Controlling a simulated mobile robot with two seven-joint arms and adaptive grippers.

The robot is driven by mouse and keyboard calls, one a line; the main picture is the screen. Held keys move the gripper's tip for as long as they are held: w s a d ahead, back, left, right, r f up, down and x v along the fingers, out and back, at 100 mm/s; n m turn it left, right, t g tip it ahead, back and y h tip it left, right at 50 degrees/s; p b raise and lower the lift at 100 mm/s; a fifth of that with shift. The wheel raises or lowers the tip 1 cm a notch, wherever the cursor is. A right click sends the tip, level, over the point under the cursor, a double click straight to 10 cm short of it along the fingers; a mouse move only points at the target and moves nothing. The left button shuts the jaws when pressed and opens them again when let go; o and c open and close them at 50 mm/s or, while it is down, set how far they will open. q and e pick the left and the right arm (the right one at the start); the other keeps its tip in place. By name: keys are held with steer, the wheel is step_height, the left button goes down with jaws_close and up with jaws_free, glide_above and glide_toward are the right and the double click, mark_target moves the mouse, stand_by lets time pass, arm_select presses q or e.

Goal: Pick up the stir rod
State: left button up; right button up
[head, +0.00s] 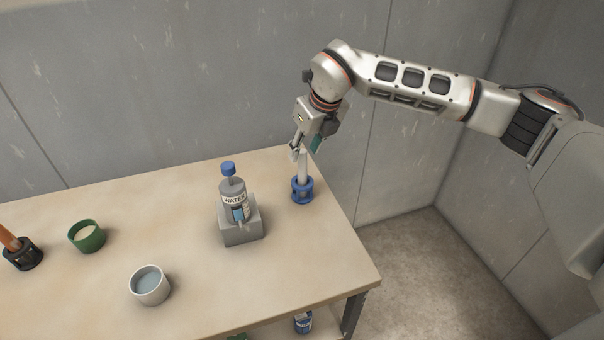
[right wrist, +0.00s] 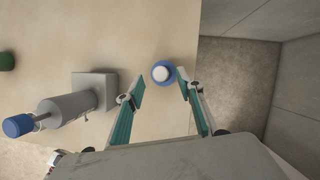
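A pale, upright rod, which I take to be the stir rod (head: 303,170), stands in a blue holder (head: 302,190) near the table's back right edge. In the right wrist view, the rod's white round end (right wrist: 162,73) shows inside the blue ring. My right gripper (head: 301,150) points down just above the rod. In its wrist view, the two teal-padded fingers (right wrist: 161,86) are spread, with the rod's end between and slightly beyond their tips. No contact is visible. My left gripper is not in view.
A water bottle (head: 233,199) with a blue cap sits in a grey stand (head: 243,233) left of the rod. A white cup (head: 150,286), a green cup (head: 86,236) and a black holder (head: 22,256) with a brown handle (head: 9,238) stand farther left. A wall rises behind the table.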

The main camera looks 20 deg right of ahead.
mark_target(304, 152)
steer(key=x, duration=0.4)
steer(key=shift+w+d, duration=0.1)
jaws_close()
